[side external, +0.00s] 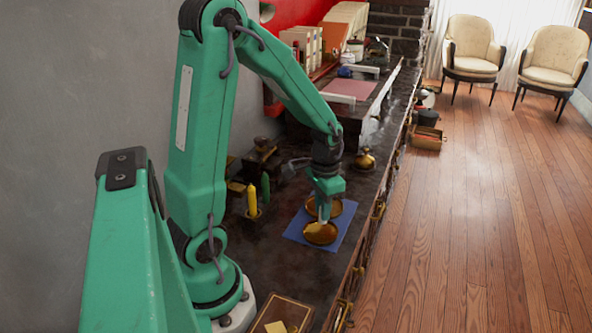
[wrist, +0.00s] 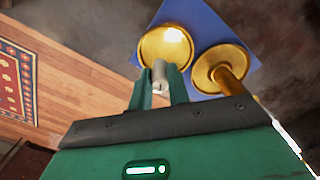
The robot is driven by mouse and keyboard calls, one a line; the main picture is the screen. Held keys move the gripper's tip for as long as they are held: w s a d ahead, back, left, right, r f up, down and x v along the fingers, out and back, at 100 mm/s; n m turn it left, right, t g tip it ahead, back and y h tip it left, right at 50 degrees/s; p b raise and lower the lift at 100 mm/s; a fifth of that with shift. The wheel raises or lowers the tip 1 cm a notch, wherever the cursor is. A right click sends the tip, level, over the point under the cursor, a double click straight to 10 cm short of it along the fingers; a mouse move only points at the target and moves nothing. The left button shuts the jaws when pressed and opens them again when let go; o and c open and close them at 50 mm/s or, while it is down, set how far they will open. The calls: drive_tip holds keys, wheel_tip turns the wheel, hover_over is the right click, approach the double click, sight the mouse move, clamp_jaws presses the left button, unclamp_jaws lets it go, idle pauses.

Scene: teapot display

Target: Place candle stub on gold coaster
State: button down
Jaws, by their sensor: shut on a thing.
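My gripper (wrist: 158,88) is shut on the candle stub (wrist: 160,73), a short pale grey cylinder held between the fingertips. In the wrist view the stub's end overlaps the lower edge of a round, shiny gold coaster (wrist: 164,42). I cannot tell whether it touches the coaster. A second gold piece (wrist: 208,74), a round dish with a stem, stands to the right. Both are on a blue mat (wrist: 215,28). In the side external view my gripper (side external: 322,217) points down over the blue mat (side external: 295,233), between two gold discs and partly hiding the farther one.
The dark counter (side external: 270,275) has clear room left of the mat. A yellow candle (side external: 252,200) and a dark green one (side external: 265,186) stand to the left. A brass pot (side external: 365,160) stands behind. A brown box (side external: 283,314) lies in front. The counter drops off to a wooden floor (side external: 470,220) at right.

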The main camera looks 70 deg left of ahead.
drive_tip(key=shift+a+f, duration=0.3)
drive_tip(key=shift+a, duration=0.2)
drive_tip(key=shift+f, duration=2)
drive_tip(key=c, duration=1.3)
unclamp_jaws()
drive_tip(key=shift+f, duration=0.1)
drive_tip(key=shift+c, duration=0.2)
drive_tip(key=shift+w+r, duration=0.1)
drive_tip(key=shift+r, duration=0.1)
drive_tip(key=shift+r, duration=5.95)
drive_tip(key=shift+d, duration=0.1)
